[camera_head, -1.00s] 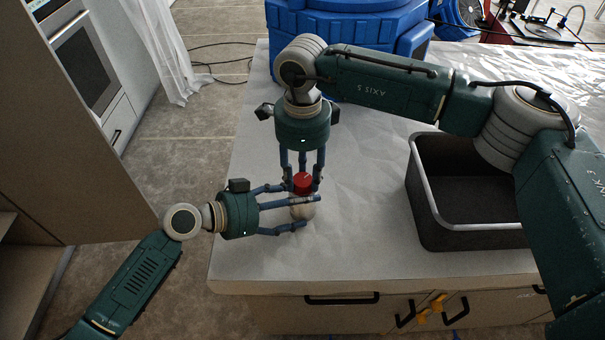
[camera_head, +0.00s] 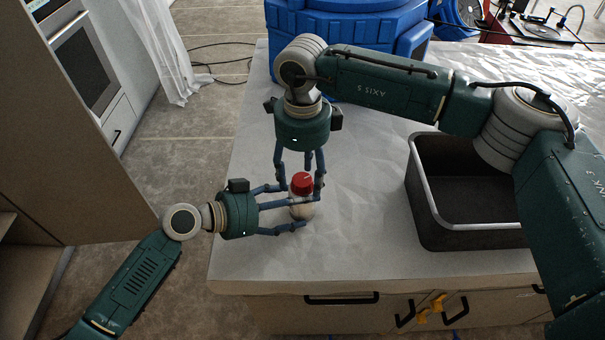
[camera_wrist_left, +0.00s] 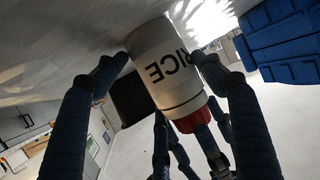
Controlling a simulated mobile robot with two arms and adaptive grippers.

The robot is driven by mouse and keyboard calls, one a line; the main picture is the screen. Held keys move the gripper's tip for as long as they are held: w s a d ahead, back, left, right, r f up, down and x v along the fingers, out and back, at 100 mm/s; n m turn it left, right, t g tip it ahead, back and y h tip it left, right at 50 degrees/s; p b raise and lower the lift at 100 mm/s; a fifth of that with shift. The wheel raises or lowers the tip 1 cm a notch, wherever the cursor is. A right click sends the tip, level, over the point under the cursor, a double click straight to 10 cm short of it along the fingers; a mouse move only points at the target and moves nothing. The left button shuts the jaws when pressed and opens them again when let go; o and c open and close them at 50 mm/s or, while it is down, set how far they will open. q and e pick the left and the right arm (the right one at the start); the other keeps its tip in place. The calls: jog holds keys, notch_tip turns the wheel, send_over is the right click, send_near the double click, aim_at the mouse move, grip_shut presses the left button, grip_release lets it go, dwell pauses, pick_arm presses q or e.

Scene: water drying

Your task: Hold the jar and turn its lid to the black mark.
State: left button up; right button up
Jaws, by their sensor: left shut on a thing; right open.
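A white jar (camera_head: 301,210) with a red lid (camera_head: 302,183) stands upright on the counter in the head view. A small pale line shows on the lid's top. My left gripper (camera_head: 309,212) is shut around the jar's body from the left. My right gripper (camera_head: 299,190) comes from behind and above, its fingers open and spread around the lid. In the left wrist view the jar (camera_wrist_left: 165,70) appears inverted, with RICE lettering and a thin dark line near the red lid (camera_wrist_left: 192,121). I cannot make out a separate black mark.
A dark metal bin (camera_head: 424,195) stands on the counter (camera_head: 350,250) to the right. A large blue container (camera_head: 400,40) stands at the back. My right arm passes over the counter.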

aim_at(303, 179)
notch_tip(303, 179, up, 12)
dwell(0.5)
